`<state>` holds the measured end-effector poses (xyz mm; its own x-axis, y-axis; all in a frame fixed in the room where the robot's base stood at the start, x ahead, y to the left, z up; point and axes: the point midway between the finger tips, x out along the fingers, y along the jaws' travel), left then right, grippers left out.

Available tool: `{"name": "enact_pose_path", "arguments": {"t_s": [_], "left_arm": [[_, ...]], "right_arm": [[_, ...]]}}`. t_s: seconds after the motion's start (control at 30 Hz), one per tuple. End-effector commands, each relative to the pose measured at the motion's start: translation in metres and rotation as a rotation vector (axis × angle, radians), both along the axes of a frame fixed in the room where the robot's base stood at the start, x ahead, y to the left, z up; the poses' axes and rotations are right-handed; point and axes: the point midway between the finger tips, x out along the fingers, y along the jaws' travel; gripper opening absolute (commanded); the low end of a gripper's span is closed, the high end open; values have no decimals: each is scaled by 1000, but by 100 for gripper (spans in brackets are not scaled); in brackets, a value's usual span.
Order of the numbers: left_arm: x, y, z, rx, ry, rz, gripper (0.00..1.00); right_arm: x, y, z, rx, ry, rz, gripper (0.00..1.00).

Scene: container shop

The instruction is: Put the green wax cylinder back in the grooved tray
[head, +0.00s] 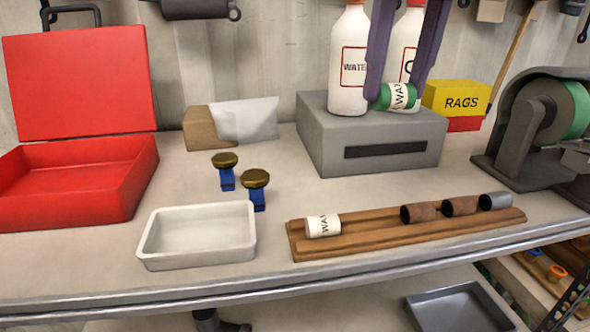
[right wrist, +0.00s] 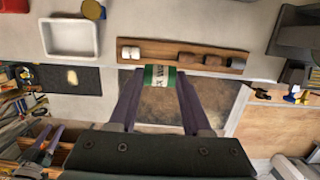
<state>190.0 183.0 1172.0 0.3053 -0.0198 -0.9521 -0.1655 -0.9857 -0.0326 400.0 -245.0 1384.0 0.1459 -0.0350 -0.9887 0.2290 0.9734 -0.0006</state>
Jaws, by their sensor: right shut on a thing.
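The green wax cylinder (head: 397,97), with a white WAX label, lies sideways between the fingertips of my right gripper (head: 395,88). The gripper is shut on it from above, and the cylinder is held in the air. In the head view it overlaps the grey box's top and the bottles. The wooden grooved tray (head: 370,246) holds a white wax cylinder (head: 322,226) at left, two brown cylinders (head: 460,206) and a grey one (head: 495,200) at right. A bare stretch lies between white and brown.
A white tray (head: 197,252) stands left of the grooved tray. Two blue stamps with brass tops (head: 255,180) stand behind it. An open red box (head: 70,190) is far left. A grey slotted box (head: 372,150), bottles (head: 348,60), and a RAGS box (head: 455,99) stand behind.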

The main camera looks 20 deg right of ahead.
Motion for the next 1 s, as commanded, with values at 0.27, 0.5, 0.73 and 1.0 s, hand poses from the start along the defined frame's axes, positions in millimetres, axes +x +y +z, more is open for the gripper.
{"name": "enact_pose_path", "arguments": {"t_s": [0.27,0.5,0.73,1.0], "left_arm": [[0,2,17,5,0,-4,50],[0,2,21,6,-1,-2,50],[0,1,27,5,-1,-2,50],[0,0,28,-1,-1,2,50]], "right_arm": [[-3,-1,-80,-2,9,-3,0],[-1,0,-116,0,1,-4,0],[-1,0,-147,-1,4,-3,0],[0,0,-161,-1,-1,-2,0]]}}
